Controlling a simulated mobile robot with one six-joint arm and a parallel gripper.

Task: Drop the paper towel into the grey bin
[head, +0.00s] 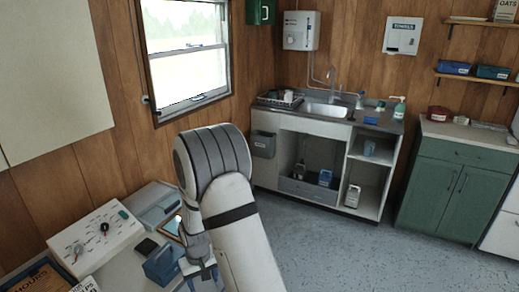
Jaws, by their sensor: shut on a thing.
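The grey bin (263,144) hangs on the left side of the sink cabinet, with its open top facing up. My gripper (203,268) is low in the picture, over the desk and left of my upright arm, far from the bin. It is shut on a small pale thing (189,268), which seems to be the paper towel. My arm hides part of it, and its shape is hard to make out.
The desk holds a white dial panel (98,236), a grey case (153,206) and a blue box (162,263) beside my gripper. The sink cabinet (342,149) and green cabinet (442,188) stand at the back. The floor (345,250) in front is clear.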

